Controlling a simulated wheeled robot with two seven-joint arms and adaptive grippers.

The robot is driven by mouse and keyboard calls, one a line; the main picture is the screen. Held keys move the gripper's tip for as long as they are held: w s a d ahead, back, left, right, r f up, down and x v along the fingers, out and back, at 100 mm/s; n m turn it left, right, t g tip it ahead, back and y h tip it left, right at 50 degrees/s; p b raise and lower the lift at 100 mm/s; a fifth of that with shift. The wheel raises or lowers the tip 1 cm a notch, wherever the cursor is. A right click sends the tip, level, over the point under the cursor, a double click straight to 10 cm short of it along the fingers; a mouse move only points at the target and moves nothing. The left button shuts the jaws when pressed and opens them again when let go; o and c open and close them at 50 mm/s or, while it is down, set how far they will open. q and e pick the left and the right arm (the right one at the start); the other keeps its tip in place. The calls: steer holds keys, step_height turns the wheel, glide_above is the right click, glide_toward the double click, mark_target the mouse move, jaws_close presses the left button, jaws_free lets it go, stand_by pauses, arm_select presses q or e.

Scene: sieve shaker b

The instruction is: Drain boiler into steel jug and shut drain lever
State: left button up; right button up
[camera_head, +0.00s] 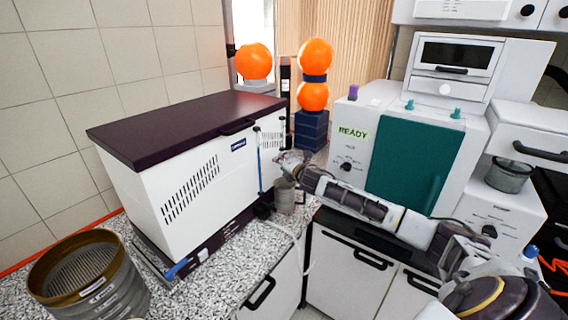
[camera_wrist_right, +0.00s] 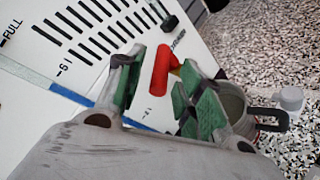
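The boiler (camera_head: 220,165) is a white box with a dark lid on the speckled counter. A blue level tube (camera_head: 259,160) runs up its front; the wrist view shows part of it beside scale marks (camera_wrist_right: 50,88). The red drain lever (camera_wrist_right: 161,70) shows in the right wrist view, with a small brass part beside it. My right gripper (camera_head: 281,160) is at the boiler's front corner, its fingers (camera_wrist_right: 160,95) open on either side of the lever; contact is unclear. The steel jug (camera_head: 284,197) stands just below the gripper, partly hidden in the wrist view (camera_wrist_right: 236,104). My left gripper is out of view.
A stack of brass-rimmed sieves (camera_head: 90,280) stands at front left. A white machine with a teal door (camera_head: 415,155) and a "READY" sign is right of the boiler. Orange spheres (camera_head: 315,75) stand behind. A pale hose (camera_head: 300,240) hangs over the counter edge.

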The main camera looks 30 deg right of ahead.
steer(key=shift+c, duration=0.4)
jaws_close()
steer(key=shift+w+a+m+h, duration=0.1)
steer(key=shift+a+m+h, duration=0.15)
steer(key=shift+m+h, duration=0.25)
steer(key=shift+w+a+m+g+h+b, duration=0.2)
steer(key=shift+w+a+m+g+h, duration=0.2)
steer(key=shift+m+g+h, duration=0.65)
steer(key=shift+w+a+m+g+h+b, duration=0.2)
steer(key=shift+w+a+m+g+h, duration=0.25)
steer(key=shift+m+h, duration=1.1)
steer(key=shift+w+a+m+g+h+b, duration=0.25)
steer(key=shift+m+g+h, duration=0.65)
steer(key=shift+h, duration=0.7)
